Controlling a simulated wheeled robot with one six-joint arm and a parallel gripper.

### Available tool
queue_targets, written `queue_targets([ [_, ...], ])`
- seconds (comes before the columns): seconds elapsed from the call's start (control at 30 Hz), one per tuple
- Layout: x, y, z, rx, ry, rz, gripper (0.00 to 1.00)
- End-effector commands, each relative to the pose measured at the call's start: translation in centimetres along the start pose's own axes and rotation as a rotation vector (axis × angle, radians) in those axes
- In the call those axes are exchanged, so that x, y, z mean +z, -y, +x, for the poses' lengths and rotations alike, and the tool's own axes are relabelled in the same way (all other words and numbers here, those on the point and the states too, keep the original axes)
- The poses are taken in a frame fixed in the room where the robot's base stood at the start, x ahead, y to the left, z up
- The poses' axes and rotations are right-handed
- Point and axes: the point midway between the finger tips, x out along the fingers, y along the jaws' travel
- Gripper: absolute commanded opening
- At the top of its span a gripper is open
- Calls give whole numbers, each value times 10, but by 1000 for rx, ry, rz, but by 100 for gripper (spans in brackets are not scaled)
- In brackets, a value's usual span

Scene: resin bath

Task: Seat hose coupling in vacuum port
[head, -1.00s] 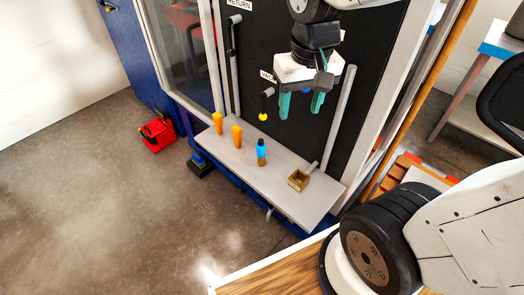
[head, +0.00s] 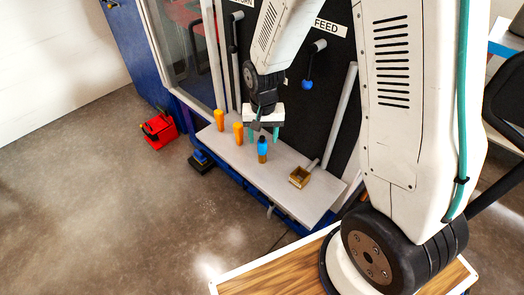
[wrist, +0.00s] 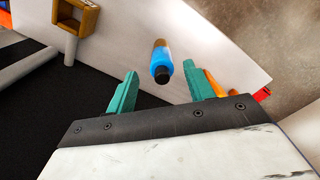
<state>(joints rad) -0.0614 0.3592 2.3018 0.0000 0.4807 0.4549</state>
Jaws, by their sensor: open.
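The hose coupling (head: 262,150), blue with a brown lower part and a black top, stands upright on the grey shelf. In the wrist view the coupling (wrist: 162,62) appears ahead of and between the two teal fingers. My gripper (head: 263,134) is open, with its fingers pointing down just above and around the coupling's top in the head view. Contact does not show. The vacuum port is not visible now; my arm and gripper cover that part of the black panel.
Two orange pegs (head: 238,131) stand on the shelf (head: 290,196) left of the coupling. A small brown box (head: 300,177) sits to the right, near a grey tube. A blue-tipped fitting (head: 307,84) hangs under the FEED label. A red box (head: 159,131) is on the floor.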

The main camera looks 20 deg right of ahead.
Motion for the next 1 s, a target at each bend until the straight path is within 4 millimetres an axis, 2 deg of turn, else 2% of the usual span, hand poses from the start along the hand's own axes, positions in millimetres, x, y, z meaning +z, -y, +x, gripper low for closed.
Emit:
queue_targets([
  [0.3,2,3,44,1,2,-1,53],
  [0.6,1,3,50,0,0,-1,53],
  [0.63,1,3,50,0,0,-1,50],
  [0.8,1,3,50,0,0,-1,3],
  [1.0,1,3,50,0,-1,-1,1],
])
